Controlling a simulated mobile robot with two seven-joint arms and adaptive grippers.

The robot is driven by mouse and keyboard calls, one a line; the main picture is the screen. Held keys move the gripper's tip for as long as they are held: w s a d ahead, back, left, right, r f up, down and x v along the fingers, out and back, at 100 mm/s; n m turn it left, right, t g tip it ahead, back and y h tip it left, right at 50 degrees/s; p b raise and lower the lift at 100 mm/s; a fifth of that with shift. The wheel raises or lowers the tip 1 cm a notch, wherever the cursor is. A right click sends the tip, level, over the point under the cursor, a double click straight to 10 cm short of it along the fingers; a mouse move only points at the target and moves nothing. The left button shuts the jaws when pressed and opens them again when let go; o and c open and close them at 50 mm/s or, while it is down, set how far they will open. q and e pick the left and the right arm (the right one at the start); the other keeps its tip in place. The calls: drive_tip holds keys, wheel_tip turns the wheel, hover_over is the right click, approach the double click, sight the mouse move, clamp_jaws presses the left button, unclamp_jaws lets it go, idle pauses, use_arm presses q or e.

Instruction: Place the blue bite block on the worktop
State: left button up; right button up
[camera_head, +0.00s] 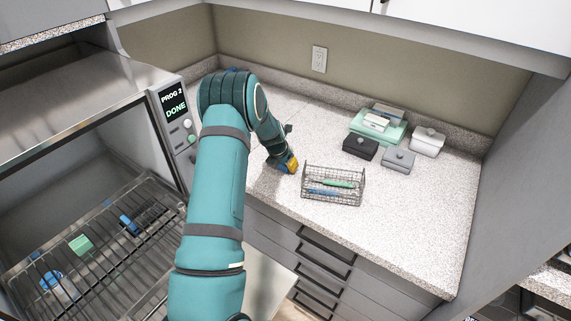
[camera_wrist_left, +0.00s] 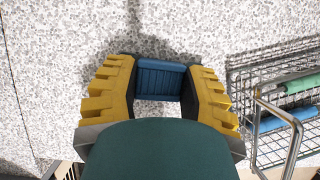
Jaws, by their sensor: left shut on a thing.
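The blue bite block (camera_wrist_left: 160,78) is a ribbed blue block between the yellow-and-black fingers of my left gripper (camera_wrist_left: 158,92) in the left wrist view. The gripper is shut on it. In the head view my left gripper (camera_head: 288,165) is over the speckled worktop (camera_head: 250,182), near its front edge and just left of the wire basket. The block is hidden there. A dark shadow lies on the worktop behind the block in the wrist view. I cannot tell whether the block touches the surface. My right gripper is not in view.
A wire basket (camera_head: 333,200) with green and blue items stands right of the gripper. Black, grey and white lidded boxes (camera_head: 397,160) and a green tray (camera_head: 378,128) sit farther back. An open autoclave (camera_head: 90,100) with a loaded rack is at left. The worktop's right front is clear.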

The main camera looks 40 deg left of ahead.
use_arm(q)
drive_tip(key=shift+f, duration=0.1)
drive_tip(key=o, duration=0.9)
drive_tip(key=shift+o, duration=0.2)
drive_tip(key=shift+r, duration=0.4)
drive_tip(key=v, duration=1.1)
drive_tip(key=shift+s+r+p, duration=0.15)
drive_tip(key=shift+r+p, duration=0.15)
drive_tip(key=shift+p, duration=0.15)
drive_tip(key=shift+d+f, duration=0.1)
